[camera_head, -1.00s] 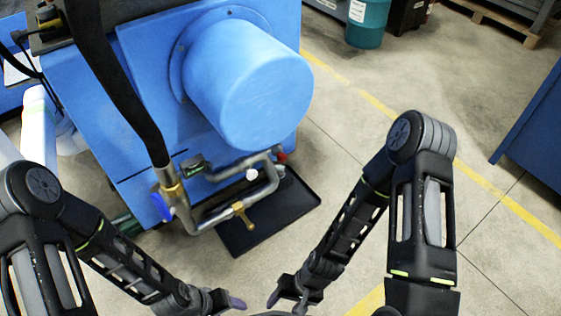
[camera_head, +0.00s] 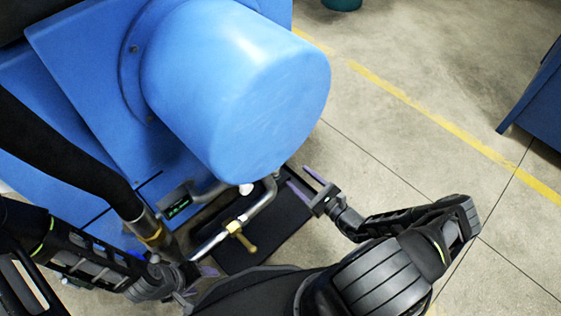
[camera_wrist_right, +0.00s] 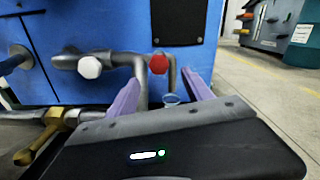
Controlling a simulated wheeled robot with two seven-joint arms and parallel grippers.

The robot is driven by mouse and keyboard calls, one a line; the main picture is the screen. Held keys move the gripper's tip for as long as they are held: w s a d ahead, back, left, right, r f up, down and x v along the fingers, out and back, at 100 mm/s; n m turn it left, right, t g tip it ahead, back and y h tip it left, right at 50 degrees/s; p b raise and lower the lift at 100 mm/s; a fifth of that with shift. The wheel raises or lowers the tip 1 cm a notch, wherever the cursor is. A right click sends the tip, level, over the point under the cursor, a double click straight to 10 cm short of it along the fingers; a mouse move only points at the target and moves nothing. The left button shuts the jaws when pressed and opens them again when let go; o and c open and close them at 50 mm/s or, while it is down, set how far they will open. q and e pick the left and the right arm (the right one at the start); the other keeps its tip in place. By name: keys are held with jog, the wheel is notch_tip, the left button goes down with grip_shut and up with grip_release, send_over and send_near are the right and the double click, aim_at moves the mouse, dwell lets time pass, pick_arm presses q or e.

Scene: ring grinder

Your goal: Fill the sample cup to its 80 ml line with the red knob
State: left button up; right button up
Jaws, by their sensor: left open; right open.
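The red knob (camera_wrist_right: 158,64) sits on a grey pipe against the blue machine in the right wrist view. It is hidden in the head view. Below it, a small clear cup with a bluish rim (camera_wrist_right: 171,99), apparently the sample cup, shows between my right fingers; its lower part and the 80 ml line are hidden. My right gripper (camera_head: 299,176) is open beside the pipes at the blue drum's lower right. Its purple fingers (camera_wrist_right: 168,88) point toward the pipe, with the knob beyond them. My left gripper (camera_head: 197,281) is open near the lower pipe fittings, partly hidden by my arm.
A white knob (camera_wrist_right: 90,67) is left of the red one. A brass valve handle (camera_head: 240,238) hangs from the pipe over a black floor tray (camera_head: 287,215). The blue drum (camera_head: 240,85) overhangs the pipes. A black hose (camera_head: 65,155) runs at left. Floor at right is open.

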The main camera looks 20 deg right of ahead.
jog(key=b+x, duration=0.2)
jog(key=x, duration=0.5)
jog(key=shift+w+a, duration=0.2)
jog(key=shift+w, duration=0.15)
jog(key=shift+c, duration=0.3)
grip_shut()
